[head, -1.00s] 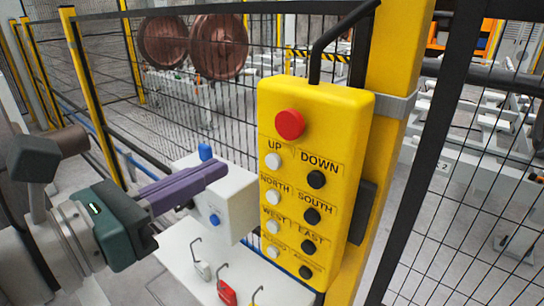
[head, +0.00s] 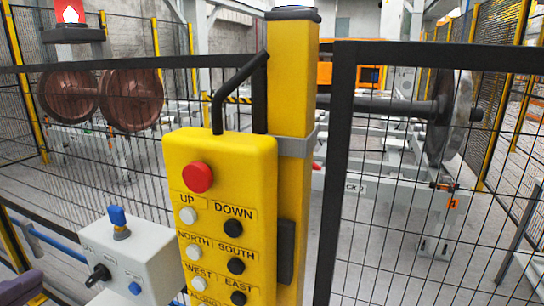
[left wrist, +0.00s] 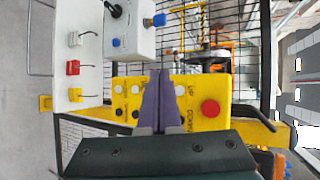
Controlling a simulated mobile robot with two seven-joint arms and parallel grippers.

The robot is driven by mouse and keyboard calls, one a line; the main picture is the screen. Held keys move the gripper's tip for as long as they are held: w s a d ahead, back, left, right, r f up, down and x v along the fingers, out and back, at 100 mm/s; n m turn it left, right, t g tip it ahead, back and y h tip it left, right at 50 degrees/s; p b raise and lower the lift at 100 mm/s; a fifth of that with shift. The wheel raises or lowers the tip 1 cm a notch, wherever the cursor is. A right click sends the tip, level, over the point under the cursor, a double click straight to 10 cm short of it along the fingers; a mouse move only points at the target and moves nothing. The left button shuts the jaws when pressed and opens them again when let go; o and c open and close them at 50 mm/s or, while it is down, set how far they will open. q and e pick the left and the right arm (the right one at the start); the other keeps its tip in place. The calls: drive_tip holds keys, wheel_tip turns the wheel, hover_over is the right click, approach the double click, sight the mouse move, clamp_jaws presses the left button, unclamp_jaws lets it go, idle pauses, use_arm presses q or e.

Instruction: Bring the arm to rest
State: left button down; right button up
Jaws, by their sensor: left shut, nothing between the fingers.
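My left gripper (head: 22,288) shows only as purple fingers at the bottom left corner of the head view. In the left wrist view its two purple fingers (left wrist: 160,78) lie together, shut and empty. They overlap the yellow push-button pendant (left wrist: 213,88) in that view; I cannot tell the gap, but no contact is visible. In the head view the pendant (head: 222,150) hangs at the centre, with a red button on top and white and black buttons below. My right gripper is not in view.
A yellow post (head: 290,80) stands behind the pendant, with black mesh fencing (head: 335,180) either side. A grey control box (head: 132,258) with a blue knob is at lower left. Wheelsets (head: 130,98) stand beyond the fence. A white panel (left wrist: 75,20) carries small padlocks.

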use_arm(q)
drive_tip(key=s+d+f+n+g+h, duration=0.2)
drive_tip(key=s+d+f+n+g, duration=0.15)
drive_tip(key=s+n, duration=0.35)
drive_tip(key=s+d+f+n+g+h, duration=0.1)
drive_tip(key=s+d+f+n+g, duration=0.2)
drive_tip(key=s+n+g, duration=0.3)
wheel_tip(320, 180, up, 20)
drive_tip(key=s+d+n+p, duration=0.1)
drive_tip(key=s+n+p, duration=0.1)
drive_tip(key=p, duration=1.8)
drive_tip(key=shift+s, duration=0.2)
